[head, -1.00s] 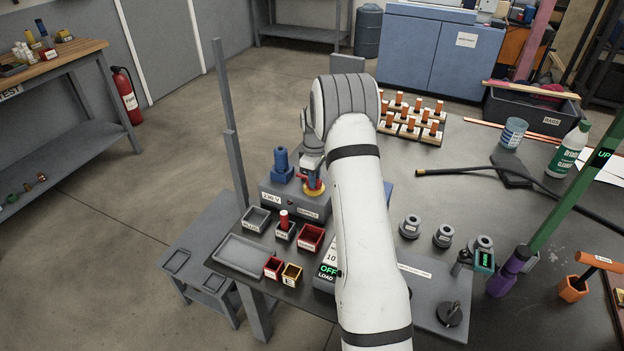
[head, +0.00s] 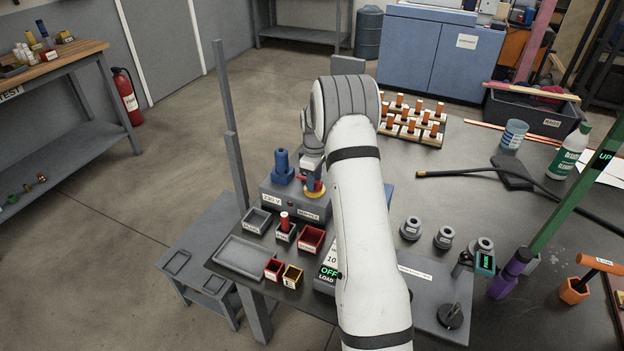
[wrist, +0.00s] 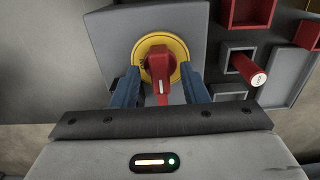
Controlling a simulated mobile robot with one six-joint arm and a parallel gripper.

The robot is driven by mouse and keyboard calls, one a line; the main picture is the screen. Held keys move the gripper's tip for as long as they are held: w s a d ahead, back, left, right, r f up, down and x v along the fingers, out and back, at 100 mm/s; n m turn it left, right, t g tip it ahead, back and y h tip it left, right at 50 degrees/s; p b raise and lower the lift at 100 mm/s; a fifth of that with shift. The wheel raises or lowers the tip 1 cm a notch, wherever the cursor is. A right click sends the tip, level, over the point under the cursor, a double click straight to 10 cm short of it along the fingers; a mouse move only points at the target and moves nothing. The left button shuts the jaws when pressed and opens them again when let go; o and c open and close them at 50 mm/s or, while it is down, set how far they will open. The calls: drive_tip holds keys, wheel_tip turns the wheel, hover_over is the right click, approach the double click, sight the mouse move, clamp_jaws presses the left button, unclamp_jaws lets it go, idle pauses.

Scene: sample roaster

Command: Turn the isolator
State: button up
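The isolator is a red rotary handle (wrist: 160,68) on a round yellow plate (wrist: 180,48), fixed to a grey box (wrist: 105,38). In the wrist view the handle's white-marked end points down toward my gripper. The blue fingers of my gripper (wrist: 160,88) stand apart on either side of the handle, with a gap visible on each side. In the head view my gripper (head: 312,168) is right over the yellow plate (head: 314,192) on the grey box (head: 290,203), hiding part of the handle.
A blue knobbed fitting (head: 282,167) stands on the box left of my gripper. In front are small bins, one holding a red-handled item (head: 284,220). A display (head: 328,272) reads OFF. Grey round parts (head: 411,228) sit right of my arm.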

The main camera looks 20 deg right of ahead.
wheel_tip(320, 180, up, 8)
drive_tip(key=shift+f, duration=0.2)
idle(0.5)
drive_tip(key=s+a+r+m+t+p, duration=0.1)
drive_tip(key=s+a+r+m, duration=0.1)
drive_tip(key=s+a+r, duration=0.45)
drive_tip(key=s+a+r+m, duration=0.2)
drive_tip(key=s+a+r, duration=0.1)
drive_tip(key=s+r, duration=0.55)
drive_tip(key=s+a+m, duration=0.2)
drive_tip(key=s, duration=0.9)
drive_tip(key=s+a+m+t+p, duration=0.1)
drive_tip(key=s+a+m, duration=0.2)
drive_tip(key=s, duration=0.8)
drive_tip(key=shift+a+r+t, duration=0.15)
drive_tip(key=shift+r+t, duration=0.15)
